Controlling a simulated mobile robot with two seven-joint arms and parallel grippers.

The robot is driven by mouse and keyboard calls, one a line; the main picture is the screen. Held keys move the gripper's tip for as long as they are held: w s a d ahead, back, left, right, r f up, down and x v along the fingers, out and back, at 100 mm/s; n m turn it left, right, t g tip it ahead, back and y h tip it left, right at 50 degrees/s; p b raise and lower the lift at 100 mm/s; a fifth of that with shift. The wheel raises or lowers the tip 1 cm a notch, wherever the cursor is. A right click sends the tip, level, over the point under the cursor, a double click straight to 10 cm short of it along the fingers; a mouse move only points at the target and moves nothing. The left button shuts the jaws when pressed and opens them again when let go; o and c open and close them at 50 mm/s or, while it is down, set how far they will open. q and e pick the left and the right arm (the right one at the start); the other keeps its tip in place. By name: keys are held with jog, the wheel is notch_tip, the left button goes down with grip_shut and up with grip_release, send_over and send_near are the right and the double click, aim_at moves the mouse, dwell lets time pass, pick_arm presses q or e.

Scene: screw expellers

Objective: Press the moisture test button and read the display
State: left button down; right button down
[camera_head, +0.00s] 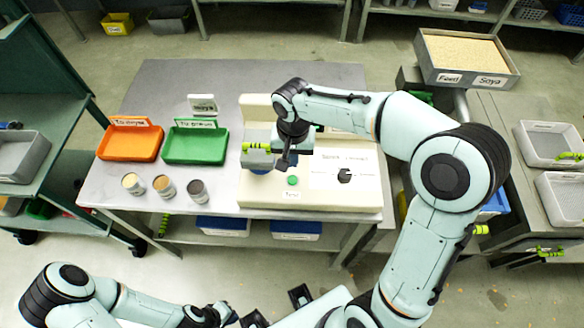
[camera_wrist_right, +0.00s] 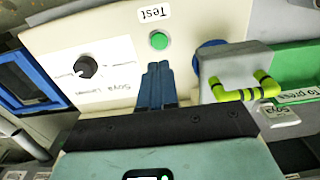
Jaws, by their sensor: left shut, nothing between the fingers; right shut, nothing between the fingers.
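The cream moisture tester (camera_head: 262,192) stands on the grey table. Its green test button (camera_head: 292,181) is on the front panel beside the "Test" label; the button also shows in the right wrist view (camera_wrist_right: 158,41). My right gripper (camera_head: 286,162) is shut and empty over the panel. In the right wrist view its blue fingertips (camera_wrist_right: 158,66) point at the button and appear just short of it. I cannot tell their height above the panel. The display is not readable; my right arm covers the tester's back part. My left gripper (camera_head: 226,316) is shut and low at the bottom edge, away from the table.
A grey block with a yellow-green handle (camera_wrist_right: 245,92) sits close beside the right fingers. A black dial (camera_head: 345,175) is on the panel. Orange (camera_head: 130,147) and green (camera_head: 195,146) trays and three small cups (camera_head: 164,186) stand left. A feed bin (camera_head: 465,75) is back right.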

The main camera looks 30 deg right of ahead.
jog(key=shift+w+d+r, duration=0.1)
jog(key=shift+r, duration=2.25)
